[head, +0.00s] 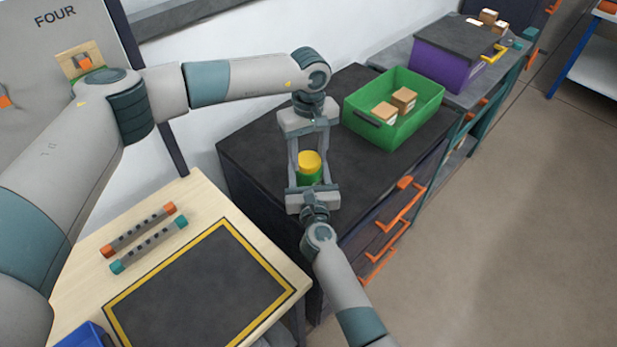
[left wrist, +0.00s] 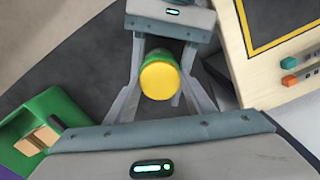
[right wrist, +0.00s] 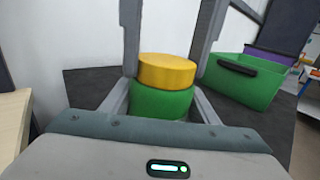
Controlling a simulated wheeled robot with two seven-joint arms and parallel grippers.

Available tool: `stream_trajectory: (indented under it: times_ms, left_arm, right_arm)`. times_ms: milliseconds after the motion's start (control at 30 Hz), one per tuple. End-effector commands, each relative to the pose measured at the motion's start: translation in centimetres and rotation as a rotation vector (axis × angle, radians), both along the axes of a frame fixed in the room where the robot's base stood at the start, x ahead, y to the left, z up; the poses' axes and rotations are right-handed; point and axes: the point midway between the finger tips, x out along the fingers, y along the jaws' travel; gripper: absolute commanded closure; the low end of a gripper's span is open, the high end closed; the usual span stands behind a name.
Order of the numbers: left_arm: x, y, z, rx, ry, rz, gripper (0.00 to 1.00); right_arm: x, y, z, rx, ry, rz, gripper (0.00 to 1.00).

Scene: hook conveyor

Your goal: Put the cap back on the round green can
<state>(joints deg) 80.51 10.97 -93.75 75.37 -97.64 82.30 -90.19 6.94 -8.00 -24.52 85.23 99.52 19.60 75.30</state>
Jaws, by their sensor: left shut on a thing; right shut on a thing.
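The round green can (head: 309,180) stands upright over the dark cabinet top, with the yellow cap (head: 309,160) directly on its top. In the right wrist view, the cap (right wrist: 166,71) looks level and no gap shows above the green can (right wrist: 161,102). My left gripper (head: 309,154) reaches in from behind, shut on the cap's sides. In the left wrist view, the cap (left wrist: 160,80) hides most of the can. My right gripper (head: 311,182) reaches in from the front, shut on the can's sides. The seam and thread under the cap are hidden.
A green bin (head: 420,120) with wooden blocks stands right of the can. A purple box (head: 440,68) is farther back. The light wood table (head: 207,190) at left holds a black mat and two bars. Orange drawer handles (head: 398,215) stick out in front.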

Motion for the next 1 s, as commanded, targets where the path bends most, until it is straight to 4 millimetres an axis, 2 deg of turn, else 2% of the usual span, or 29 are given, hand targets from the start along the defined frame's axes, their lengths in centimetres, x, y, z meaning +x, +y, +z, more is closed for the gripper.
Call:
stream_trajectory:
  times_ms: [67, 200, 233, 300, 333, 733, 1000]
  left_arm:
    - [0.2, 0.1, 0.1, 0.002, -0.004, -0.099, 0.79]
    - [0.1, 0.1, 0.1, 0.002, -0.004, -0.098, 0.79]
    - [0.2, 0.1, 0.1, 0.002, -0.004, -0.098, 0.49]
    - [0.1, 0.1, 0.1, 0.001, -0.003, -0.097, 0.33]
    - [0.1, 0.1, 0.1, 0.001, -0.003, -0.097, 0.30]
    - [0.1, 0.0, 0.4, 0.000, -0.002, -0.096, 0.30]
    - [0.1, 0.0, 3.1, 0.000, -0.003, -0.096, 0.30]
  right_arm:
    - [-0.1, 0.0, -0.1, 0.001, 0.001, 0.000, 1.00]
    - [-0.1, 0.0, -0.1, 0.000, 0.001, 0.000, 1.00]
    - [-0.1, 0.0, -0.1, 0.000, 0.001, 0.000, 1.00]
    - [-0.1, 0.0, -0.1, 0.000, 0.001, 0.000, 1.00]
    - [-0.1, 0.0, -0.1, 0.000, 0.001, 0.000, 1.00]
    - [0.0, 0.0, -0.1, 0.000, 0.001, 0.000, 1.00]
    - [0.0, 0.0, -0.1, 0.000, 0.001, 0.000, 1.00]
